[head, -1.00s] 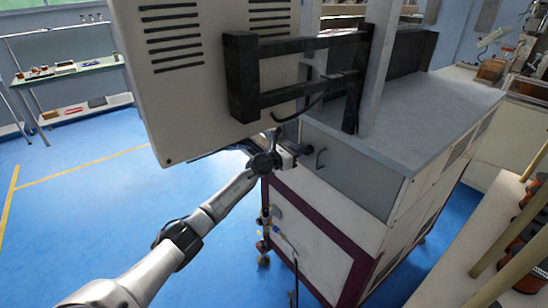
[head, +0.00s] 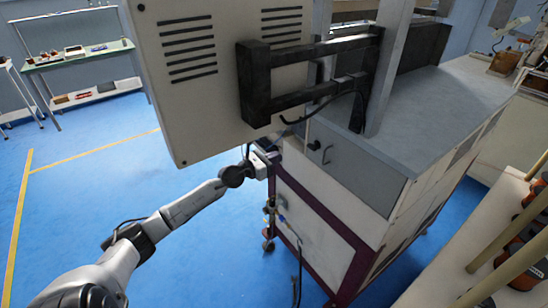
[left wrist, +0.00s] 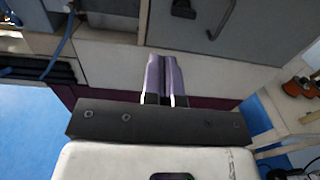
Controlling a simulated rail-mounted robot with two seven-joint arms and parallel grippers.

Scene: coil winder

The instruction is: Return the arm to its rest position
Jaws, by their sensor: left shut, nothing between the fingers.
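My left arm (head: 180,212) reaches up from the bottom left in the head view. Its gripper (head: 272,160) is beside the front of the machine cabinet (head: 350,165), below the big beige control box (head: 215,75). In the left wrist view the two purple-grey fingers (left wrist: 163,72) lie together, shut and empty. Beyond them are the grey drawer front (left wrist: 260,40) and its dark handle (left wrist: 222,18). In the head view the fingertips are small and partly hidden, and I cannot tell how far they are from the cabinet. My right gripper is not in view.
A black bracket (head: 255,85) carries the control box. A hose and fittings (head: 270,215) hang at the cabinet's front. A bench with rollers (head: 505,245) is at the right. Blue floor (head: 85,190) is free at the left; a shelf table (head: 80,60) stands behind.

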